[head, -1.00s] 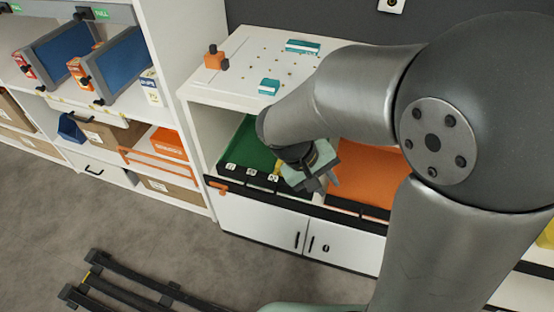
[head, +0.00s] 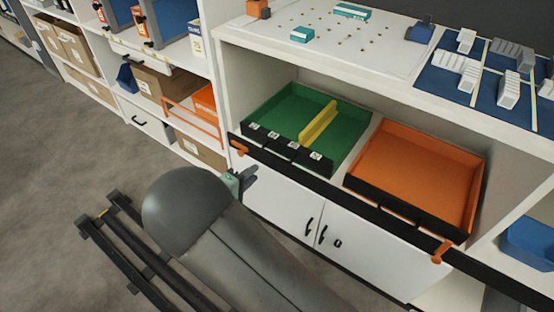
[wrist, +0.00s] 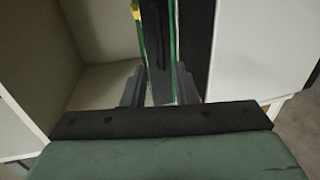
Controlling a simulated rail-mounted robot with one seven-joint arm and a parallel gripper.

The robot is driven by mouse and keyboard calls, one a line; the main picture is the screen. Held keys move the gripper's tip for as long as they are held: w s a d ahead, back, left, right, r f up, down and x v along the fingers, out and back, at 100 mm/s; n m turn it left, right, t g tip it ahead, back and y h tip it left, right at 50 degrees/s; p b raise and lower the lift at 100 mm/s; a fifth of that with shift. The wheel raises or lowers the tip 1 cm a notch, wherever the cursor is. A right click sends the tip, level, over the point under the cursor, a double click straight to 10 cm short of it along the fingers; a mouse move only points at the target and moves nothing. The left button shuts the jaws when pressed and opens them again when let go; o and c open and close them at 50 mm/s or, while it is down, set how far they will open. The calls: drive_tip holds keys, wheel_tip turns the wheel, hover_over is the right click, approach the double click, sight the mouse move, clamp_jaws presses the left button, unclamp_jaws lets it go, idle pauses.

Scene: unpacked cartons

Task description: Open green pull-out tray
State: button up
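The green pull-out tray (head: 345,130) sits on the left of the open shelf bay. It has a yellow divider (head: 318,124) and a black front lip with several white labels. My gripper (head: 247,177) is just below and in front of the left end of the black bar that crosses the front of the bay. In the wrist view my gripper (wrist: 158,86) has its two fingers apart. A dark strip (wrist: 157,45) and a sliver of green show beyond and between them. I cannot tell whether the fingers touch the strip.
An orange tray (head: 415,180) sits right of the green one. The long black bar (head: 395,219) has an orange latch (head: 238,147) at its left and another (head: 441,252) at its right. White cabinet doors (head: 295,215) are below. A dark rack (head: 125,245) stands on the floor.

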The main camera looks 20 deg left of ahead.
sight(276, 157)
drive_tip(key=b+x, duration=0.1)
drive_tip(key=x, duration=1.2)
drive_tip(key=shift+s+d+b, duration=0.1)
drive_tip(key=shift+b, duration=0.3)
clamp_jaws()
